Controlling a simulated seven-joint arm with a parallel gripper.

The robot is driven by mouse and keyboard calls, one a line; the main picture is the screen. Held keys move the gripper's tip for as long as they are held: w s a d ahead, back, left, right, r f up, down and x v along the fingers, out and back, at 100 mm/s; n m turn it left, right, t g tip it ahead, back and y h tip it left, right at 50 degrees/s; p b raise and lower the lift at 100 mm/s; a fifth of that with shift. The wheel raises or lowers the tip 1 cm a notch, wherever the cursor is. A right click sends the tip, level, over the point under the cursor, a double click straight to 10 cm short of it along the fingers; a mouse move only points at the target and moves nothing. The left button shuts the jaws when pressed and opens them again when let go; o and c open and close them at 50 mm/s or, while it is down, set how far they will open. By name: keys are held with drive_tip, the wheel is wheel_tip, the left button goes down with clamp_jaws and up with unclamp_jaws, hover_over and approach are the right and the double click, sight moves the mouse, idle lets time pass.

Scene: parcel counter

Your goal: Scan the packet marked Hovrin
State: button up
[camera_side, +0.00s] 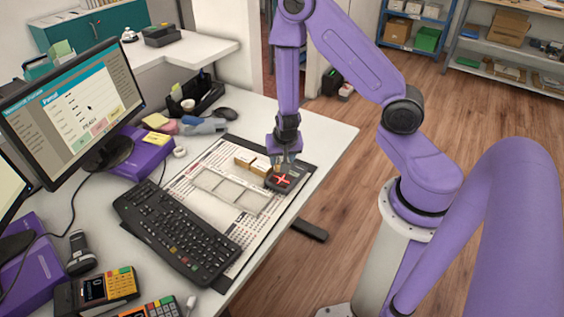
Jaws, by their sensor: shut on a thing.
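My gripper (284,163) points down at the right part of the white sheet (185,190) on the counter. It is shut on a small packet (277,170), mostly hidden by the fingers. The packet is just above or at a dark square scanner pad (287,182) with a glowing red cross; I cannot tell if they touch. Two small tan-and-white packets (244,160) and (261,167) stand just left of my gripper. The name Hovrin cannot be read on any packet at this size.
A pale divided tray (229,189) lies left of the pad, with empty compartments. A black keyboard (176,228) is in front of it. A monitor (72,108), a purple box (143,154) and card terminals (96,290) stand at the left. The counter's right end is clear.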

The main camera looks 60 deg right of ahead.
drive_tip(key=shift+r, duration=3.35)
